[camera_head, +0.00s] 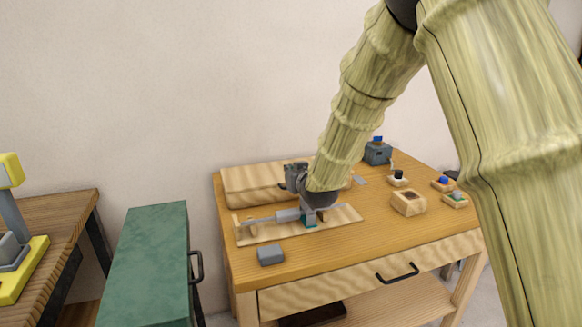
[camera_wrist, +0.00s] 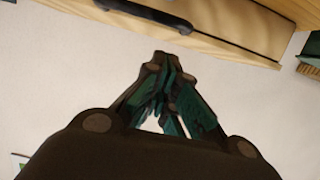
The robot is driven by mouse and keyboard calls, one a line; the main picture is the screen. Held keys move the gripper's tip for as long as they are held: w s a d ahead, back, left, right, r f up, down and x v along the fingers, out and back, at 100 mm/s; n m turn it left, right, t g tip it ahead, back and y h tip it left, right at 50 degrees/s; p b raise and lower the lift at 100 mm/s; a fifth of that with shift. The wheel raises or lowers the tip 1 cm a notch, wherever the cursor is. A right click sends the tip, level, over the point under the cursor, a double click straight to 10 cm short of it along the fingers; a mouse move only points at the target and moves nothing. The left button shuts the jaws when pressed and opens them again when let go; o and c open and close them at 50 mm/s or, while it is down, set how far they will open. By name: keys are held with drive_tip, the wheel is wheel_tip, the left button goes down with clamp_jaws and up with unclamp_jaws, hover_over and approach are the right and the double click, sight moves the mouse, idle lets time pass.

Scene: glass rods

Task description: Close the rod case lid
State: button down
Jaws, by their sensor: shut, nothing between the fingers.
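A long, pale wooden box (camera_head: 250,182), which looks like the rod case, lies along the back left of the table in the head view. Its top looks like a slab over a front face; I cannot tell how far its lid is open. My gripper (camera_head: 309,219) is low over the table, in front of the box's right end, partly hidden by my arm. In the wrist view its teal fingers (camera_wrist: 162,62) come together, shut and empty. I cannot make out contact with the box.
A wooden rack (camera_head: 262,236) with a grey rod-like tool lies in front of the box. A grey block (camera_head: 270,255) sits near the front edge. Small wooden blocks (camera_head: 408,202) and a blue-grey device (camera_head: 377,153) stand right. A green cabinet (camera_head: 150,250) stands left of the table.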

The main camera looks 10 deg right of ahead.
drive_tip(key=shift+s+f, duration=0.15)
drive_tip(key=shift+f, duration=0.6)
drive_tip(key=shift+d, duration=0.1)
drive_tip(key=shift+s, duration=0.1)
